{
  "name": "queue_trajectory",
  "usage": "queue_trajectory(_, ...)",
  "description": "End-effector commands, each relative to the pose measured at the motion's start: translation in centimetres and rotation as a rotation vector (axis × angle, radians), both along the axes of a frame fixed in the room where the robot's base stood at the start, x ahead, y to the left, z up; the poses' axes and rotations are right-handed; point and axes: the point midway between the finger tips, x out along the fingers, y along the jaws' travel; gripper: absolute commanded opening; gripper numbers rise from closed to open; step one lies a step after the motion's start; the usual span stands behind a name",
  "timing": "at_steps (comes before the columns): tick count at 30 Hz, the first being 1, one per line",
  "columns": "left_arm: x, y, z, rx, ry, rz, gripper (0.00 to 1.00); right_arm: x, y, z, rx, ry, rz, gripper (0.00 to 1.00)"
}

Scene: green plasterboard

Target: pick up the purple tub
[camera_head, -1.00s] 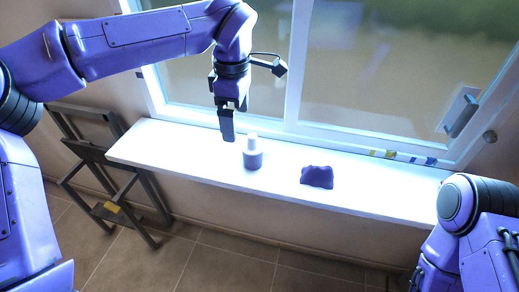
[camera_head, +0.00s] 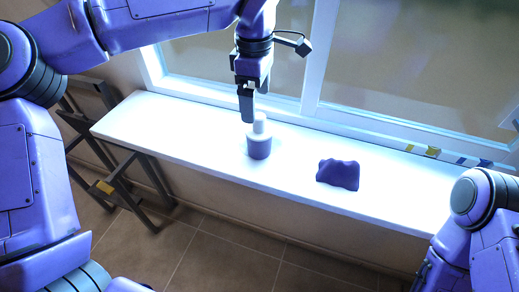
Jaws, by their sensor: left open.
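A small round tub (camera_head: 259,147) stands upright on the white window sill (camera_head: 180,128). Its body is greyish purple and it has a narrower pale top. My left gripper (camera_head: 247,112) hangs down from above, with its fingers just behind and to the left of the tub's top in the picture. The fingers overlap in this view, and I cannot tell whether they touch the tub. The gripper is open and holds nothing. My right arm shows at the lower right, but its gripper is not in view.
A dark purple lumpy object (camera_head: 338,174) lies on the sill right of the tub. The window frame (camera_head: 310,60) rises behind the sill. A dark metal frame (camera_head: 125,190) stands below the sill at left. The sill's left part is clear.

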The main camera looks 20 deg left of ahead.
Motion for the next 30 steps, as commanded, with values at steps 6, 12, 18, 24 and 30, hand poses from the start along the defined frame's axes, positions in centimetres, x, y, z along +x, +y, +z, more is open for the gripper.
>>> queue_trajectory(6,0.0,0.1,-3.8,0.001,0.005,-0.001,1.00,0.0,0.0,0.2,0.000,0.000,0.000,0.43)
queue_trajectory(12,0.1,0.1,-6.2,0.001,0.004,0.001,1.00,0.0,0.0,0.7,-0.001,-0.001,0.000,0.43)
queue_trajectory(18,0.1,-0.1,-9.7,0.001,0.003,0.004,1.00,0.0,0.0,1.6,-0.001,-0.001,0.000,0.43)
queue_trajectory(24,0.2,-0.1,-10.5,0.000,0.000,0.004,1.00,0.0,0.0,1.5,-0.001,-0.001,0.000,0.43)
queue_trajectory(30,0.2,-0.1,-10.5,0.000,0.001,0.004,0.61,0.0,0.0,1.5,0.000,0.000,0.000,0.43)
